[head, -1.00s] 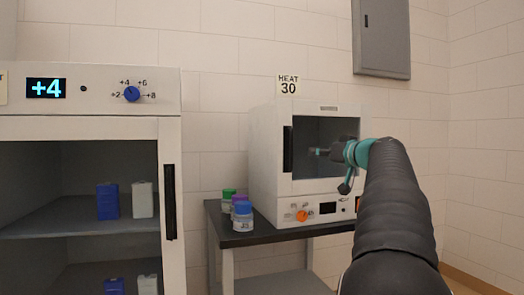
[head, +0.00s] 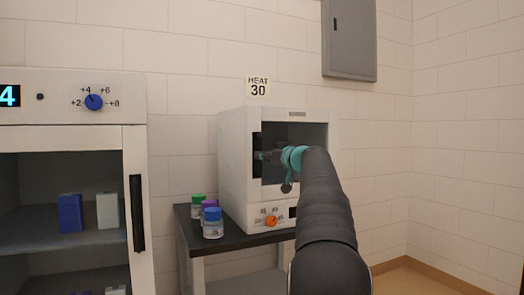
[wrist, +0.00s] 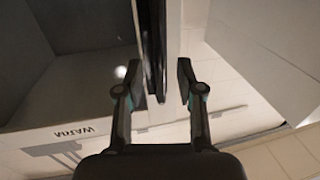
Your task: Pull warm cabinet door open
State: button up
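The warm cabinet (head: 232,165) is a white box with a dark window, standing on a dark-topped table under the "HEAT 30" sign. Its door appears shut. A black vertical handle (head: 257,142) runs along the door's left edge. My gripper (head: 263,156) is at this handle, and its tips partly overlap it in the head view. In the wrist view the handle (wrist: 151,50) runs between the two fingers of my gripper (wrist: 155,80). The fingers are apart, with a clear gap on the right side of the handle. Whether the left finger touches it I cannot tell.
Several jars with coloured lids (head: 212,223) stand on the table (head: 190,229) at the cabinet's front left. A larger cold cabinet (head: 135,145) stands at the left. A grey wall box (head: 350,40) hangs above right. Floor is clear at the right.

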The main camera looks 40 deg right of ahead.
jog(key=shift+w+p, duration=0.45)
jog(key=shift+w, duration=0.95)
grip_shut()
